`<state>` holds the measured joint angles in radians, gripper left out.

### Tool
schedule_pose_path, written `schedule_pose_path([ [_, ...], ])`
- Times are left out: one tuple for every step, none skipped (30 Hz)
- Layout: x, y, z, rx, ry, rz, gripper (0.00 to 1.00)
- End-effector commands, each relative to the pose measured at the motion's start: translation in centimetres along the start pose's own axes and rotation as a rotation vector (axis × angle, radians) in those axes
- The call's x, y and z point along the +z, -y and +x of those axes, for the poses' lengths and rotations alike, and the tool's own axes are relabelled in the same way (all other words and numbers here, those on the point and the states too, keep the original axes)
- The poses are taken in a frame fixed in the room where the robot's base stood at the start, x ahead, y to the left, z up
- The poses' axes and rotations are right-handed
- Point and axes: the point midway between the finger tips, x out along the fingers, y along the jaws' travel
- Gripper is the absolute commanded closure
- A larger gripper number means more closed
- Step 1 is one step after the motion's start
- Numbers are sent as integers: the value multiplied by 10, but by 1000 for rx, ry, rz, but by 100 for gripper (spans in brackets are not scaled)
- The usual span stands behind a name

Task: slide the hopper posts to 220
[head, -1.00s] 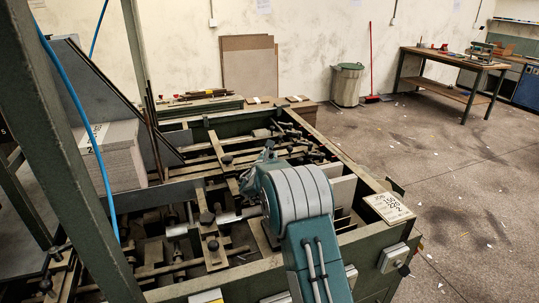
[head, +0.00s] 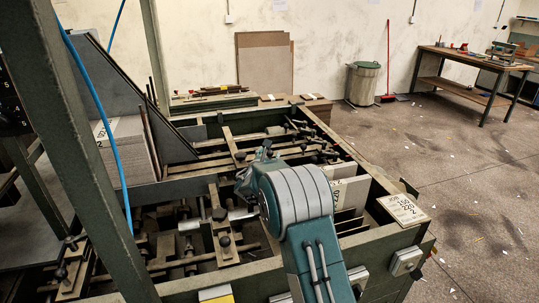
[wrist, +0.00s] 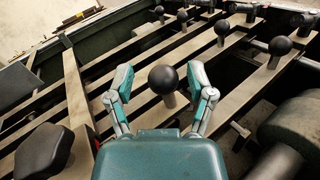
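My gripper (wrist: 160,98) is open and empty in the wrist view, its two teal and grey fingers spread. A black ball knob (wrist: 163,80) on a short stem shows between the fingers; I cannot tell how far below them it is. In the head view my arm reaches over the green feeder frame (head: 398,247), and my gripper (head: 262,152) is partly hidden by the wrist. Thin dark upright posts (head: 152,135) stand beside a greyboard stack (head: 125,145); I cannot tell whether they are the hopper posts. No scale is readable.
Flat bars with other black knobs (wrist: 183,15) cross the feeder bed, and a dark roller (wrist: 300,130) lies at right. A job card (head: 403,209) reads 150, 220, 2. A green upright (head: 88,160) and blue hose (head: 108,130) stand at left. Open floor lies right.

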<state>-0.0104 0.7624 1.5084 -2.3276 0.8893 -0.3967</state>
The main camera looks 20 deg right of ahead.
Motion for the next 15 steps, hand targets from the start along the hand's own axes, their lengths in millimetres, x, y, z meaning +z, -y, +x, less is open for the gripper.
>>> schedule_pose_path([
  [0,0,0,-1,0,0,30],
  [0,1,0,-1,0,0,30],
  [0,1,0,-1,0,0,30],
  [0,1,0,-2,0,0,30],
  [0,1,0,-2,0,0,30],
  [1,1,0,-2,0,1,30],
  [2,1,0,-2,0,1,30],
  [4,0,0,-2,1,1,30],
  [7,0,0,-2,1,2,30],
  [11,-1,0,-2,1,2,30],
  [16,-2,0,-2,1,2,30],
  [23,-3,0,-2,3,4,30],
  [28,-4,0,-2,3,4,30],
  [34,-6,0,-1,3,3,30],
  [43,-8,0,-2,3,4,30],
])
